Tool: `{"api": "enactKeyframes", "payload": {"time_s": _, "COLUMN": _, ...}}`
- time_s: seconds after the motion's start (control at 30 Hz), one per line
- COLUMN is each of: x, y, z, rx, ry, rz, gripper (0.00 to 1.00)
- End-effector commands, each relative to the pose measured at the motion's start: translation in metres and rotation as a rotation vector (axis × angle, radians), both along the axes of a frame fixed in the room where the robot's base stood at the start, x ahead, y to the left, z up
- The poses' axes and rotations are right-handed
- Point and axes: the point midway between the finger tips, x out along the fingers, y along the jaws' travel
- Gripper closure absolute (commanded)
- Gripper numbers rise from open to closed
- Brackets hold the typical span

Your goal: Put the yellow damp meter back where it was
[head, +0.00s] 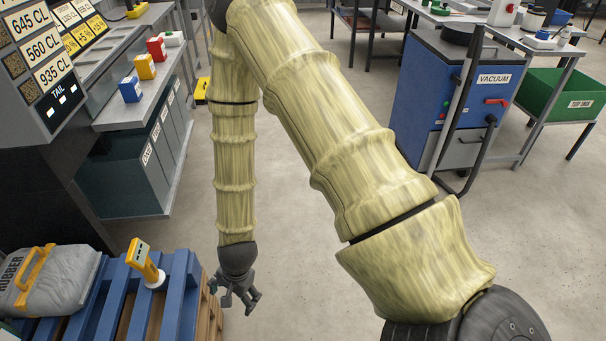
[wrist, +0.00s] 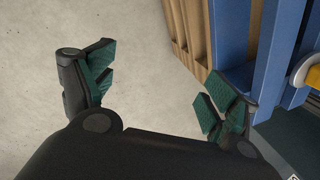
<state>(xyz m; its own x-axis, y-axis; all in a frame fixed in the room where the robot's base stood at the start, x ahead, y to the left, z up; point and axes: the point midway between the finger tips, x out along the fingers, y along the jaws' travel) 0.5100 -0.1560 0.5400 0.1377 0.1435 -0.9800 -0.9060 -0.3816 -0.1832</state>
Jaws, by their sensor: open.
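The yellow damp meter (head: 145,262) stands tilted on the blue pallet (head: 172,318) at the lower left of the head view, its lower end at a white round base. My gripper (head: 238,296) hangs to the right of the pallet's edge, over the floor, apart from the meter. In the wrist view my gripper (wrist: 158,88) is open with nothing between its fingers. A yellow piece (wrist: 312,76) shows at the right edge there, probably part of the meter; the rest is out of that view.
A grey bag marked RUBBER (head: 45,284) lies on the pallet left of the meter. A grey shelf (head: 135,108) with blue, yellow and red boxes stands at the upper left. A blue vacuum cabinet (head: 440,100) stands at the right. The floor between is clear.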

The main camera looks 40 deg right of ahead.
Motion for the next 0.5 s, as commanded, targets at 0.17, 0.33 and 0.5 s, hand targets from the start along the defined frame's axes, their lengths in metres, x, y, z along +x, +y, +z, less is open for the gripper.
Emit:
{"api": "enactKeyframes", "payload": {"time_s": 0.17, "x": -0.071, "y": -0.029, "z": -0.047, "rx": -0.109, "ry": 0.017, "rz": 0.358, "gripper": 0.13}}
{"api": "enactKeyframes", "payload": {"time_s": 0.33, "x": -0.134, "y": -0.052, "z": -0.075, "rx": -0.171, "ry": 0.033, "rz": 0.703, "gripper": 0.13}}
{"api": "enactKeyframes", "payload": {"time_s": 0.5, "x": -0.18, "y": -0.066, "z": -0.088, "rx": -0.194, "ry": 0.039, "rz": 0.973, "gripper": 0.13}}
